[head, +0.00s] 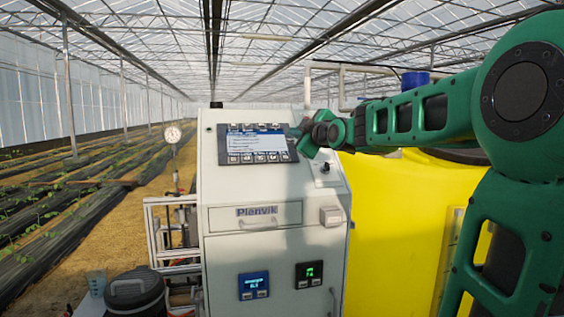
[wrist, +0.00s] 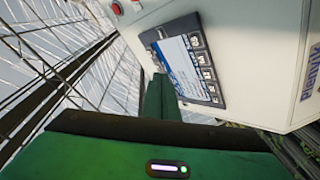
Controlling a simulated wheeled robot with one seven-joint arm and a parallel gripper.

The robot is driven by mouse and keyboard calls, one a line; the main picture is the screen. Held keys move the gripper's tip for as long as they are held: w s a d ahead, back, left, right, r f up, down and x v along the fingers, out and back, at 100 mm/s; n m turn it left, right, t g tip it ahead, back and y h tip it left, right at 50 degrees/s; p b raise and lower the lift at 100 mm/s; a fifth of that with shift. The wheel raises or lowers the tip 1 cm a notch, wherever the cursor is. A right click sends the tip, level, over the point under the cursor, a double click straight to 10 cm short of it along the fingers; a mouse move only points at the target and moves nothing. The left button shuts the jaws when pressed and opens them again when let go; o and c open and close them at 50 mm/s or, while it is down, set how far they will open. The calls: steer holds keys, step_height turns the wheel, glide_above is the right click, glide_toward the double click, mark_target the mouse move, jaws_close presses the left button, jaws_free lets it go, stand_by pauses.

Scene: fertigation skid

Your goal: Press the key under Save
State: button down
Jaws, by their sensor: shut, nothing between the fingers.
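The display panel (head: 257,143) is set in the sloped upper face of a white cabinet. It has a dark frame, a lit screen with white and blue areas, and rows of keys (head: 258,157) above and below the screen. The panel shows turned on its side in the wrist view (wrist: 183,58), with one key row (wrist: 203,62) along its right. The labels are too small to read, so I cannot tell which key is under Save. My gripper (head: 297,131) is shut and empty at the panel's right edge. Its green fingers (wrist: 160,82) reach toward the panel's edge; contact cannot be told.
The cabinet (head: 220,184) has a drawer with a handle (head: 257,222), a grey box (head: 331,215) and two small controllers (head: 254,285) lower down. A red button (wrist: 117,8) shows in the wrist view. A yellow tank (head: 392,215) stands to the right, behind my arm.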

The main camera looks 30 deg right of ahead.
steer(key=shift+w+d+f, duration=0.25)
steer(key=shift+w+f, duration=0.7)
steer(key=shift+f, duration=0.15)
steer(key=shift+w+d+f, duration=0.3)
steer(key=shift+w+f, duration=0.6)
steer(key=shift+f, duration=0.2)
steer(key=shift+w+d+f, duration=0.25)
steer(key=shift+w+f, duration=0.7)
steer(key=shift+f, duration=0.15)
steer(key=shift+f, duration=0.1)
steer(key=shift+w+d+f, duration=0.1)
steer(key=shift+w+f, duration=0.05)
steer(key=shift+w+f, duration=0.2)
steer(key=shift+f, duration=0.05)
stand_by(0.5)
steer(key=shift+r, duration=0.1)
stand_by(0.3)
steer(key=shift+s+r, duration=0.45)
steer(key=s+r, duration=0.1)
steer(key=r, duration=0.1)
steer(key=s+a+r, duration=0.1)
steer(key=s, duration=0.1)
steer(key=shift+s+r, duration=0.15)
steer(key=shift+r, duration=0.2)
stand_by(0.4)
